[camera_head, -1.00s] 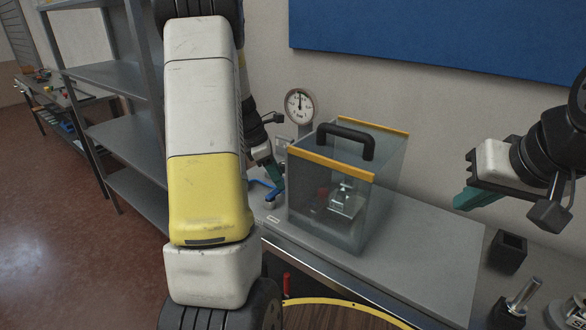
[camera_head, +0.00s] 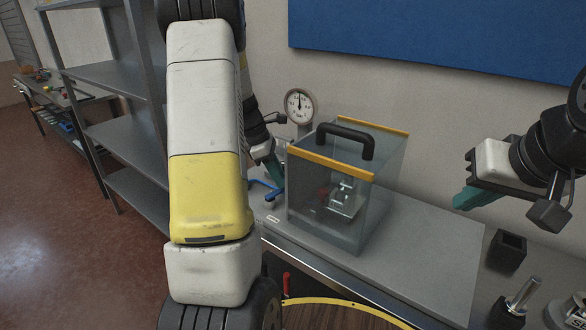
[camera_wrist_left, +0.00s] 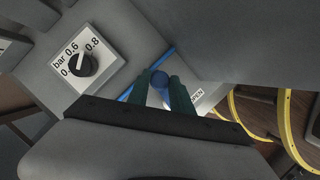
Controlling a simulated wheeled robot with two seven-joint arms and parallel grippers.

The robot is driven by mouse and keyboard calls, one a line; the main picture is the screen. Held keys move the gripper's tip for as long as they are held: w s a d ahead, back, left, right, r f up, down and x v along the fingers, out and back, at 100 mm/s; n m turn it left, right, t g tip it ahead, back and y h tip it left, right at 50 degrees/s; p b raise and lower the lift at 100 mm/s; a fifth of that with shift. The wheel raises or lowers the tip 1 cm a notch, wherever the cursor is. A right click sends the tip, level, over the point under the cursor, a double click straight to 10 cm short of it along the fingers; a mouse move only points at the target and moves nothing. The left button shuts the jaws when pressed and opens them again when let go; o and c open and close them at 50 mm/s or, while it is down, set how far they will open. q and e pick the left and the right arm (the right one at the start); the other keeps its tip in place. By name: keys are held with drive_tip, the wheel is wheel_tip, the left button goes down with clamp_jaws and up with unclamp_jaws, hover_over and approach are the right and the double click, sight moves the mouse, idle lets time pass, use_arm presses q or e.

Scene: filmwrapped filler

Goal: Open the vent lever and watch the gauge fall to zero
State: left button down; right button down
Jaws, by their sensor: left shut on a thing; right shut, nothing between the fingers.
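The blue vent lever (camera_head: 263,188) sits on the grey bench left of the clear box; it also shows in the left wrist view (camera_wrist_left: 160,80). My left gripper (camera_head: 276,175) is shut on the lever, its teal fingers (camera_wrist_left: 160,88) either side of the blue part. A label with the letters "PEN" visible (camera_wrist_left: 197,95) lies beside it. The round gauge (camera_head: 299,105) stands behind the box, its needle pointing about straight up; its numbers are too small to read. My right gripper (camera_head: 468,198) is shut and empty, above the bench's right side.
A clear box (camera_head: 330,215) with yellow edges and black handle holds a metal fixture. A pressure knob (camera_wrist_left: 84,65) is near the left gripper. A black square holder (camera_head: 508,251) stands at right.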

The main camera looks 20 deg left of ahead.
use_arm(q)
drive_tip(key=m, duration=0.1)
drive_tip(key=d+m+g, duration=0.1)
drive_tip(key=m, duration=0.1)
drive_tip(key=shift+s+d+m, duration=0.1)
drive_tip(key=shift+s+m, duration=0.2)
drive_tip(key=shift+s, duration=0.05)
drive_tip(key=m+g, duration=0.1)
drive_tip(key=s+d+m, duration=0.1)
drive_tip(key=m, duration=0.1)
drive_tip(key=shift+m+g, duration=0.3)
drive_tip(key=shift+g, duration=0.1)
drive_tip(key=m, duration=0.1)
drive_tip(key=s+m+g, duration=0.1)
drive_tip(key=m, duration=0.1)
drive_tip(key=shift+s+d+y, duration=0.1)
drive_tip(key=shift+d+y, duration=0.1)
drive_tip(key=shift+y, duration=0.2)
drive_tip(key=shift+s+m+g+y, duration=0.4)
drive_tip(key=shift+m, duration=0.8)
drive_tip(key=shift+s, duration=0.1)
drive_tip(key=c, duration=1.1)
unclamp_jaws()
drive_tip(key=shift+c, duration=0.2)
